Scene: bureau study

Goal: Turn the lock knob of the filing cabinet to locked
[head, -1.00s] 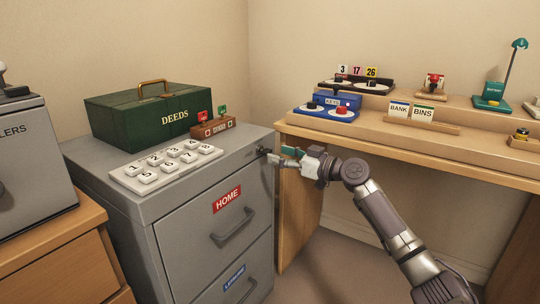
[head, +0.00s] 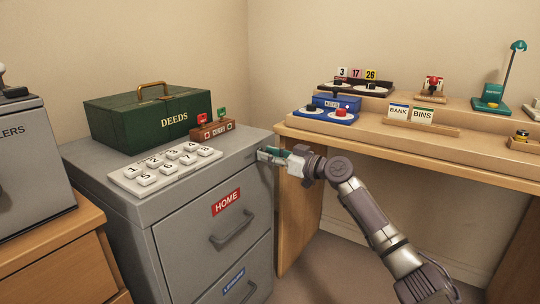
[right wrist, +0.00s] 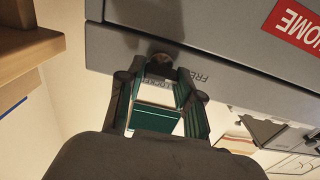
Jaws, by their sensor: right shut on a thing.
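The grey filing cabinet (head: 180,240) stands left of centre, with a red HOME label (head: 226,201) on its upper drawer. My right gripper (head: 268,154) is at the top right corner of its front face, where the lock knob sits. The fingers hide the knob in the head view. In the right wrist view the dark round knob (right wrist: 160,61) shows at the tips of my right gripper (right wrist: 158,75), which is shut on it. Lettering beside the knob is partly covered by the fingers; the part "FRE" is readable. My left gripper is not in view.
A green DEEDS box (head: 150,118), a white numbered key block (head: 165,168) and a small brown block with red and green flags (head: 212,130) stand on the cabinet. A wooden desk (head: 400,150) with several small devices stands close on the right.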

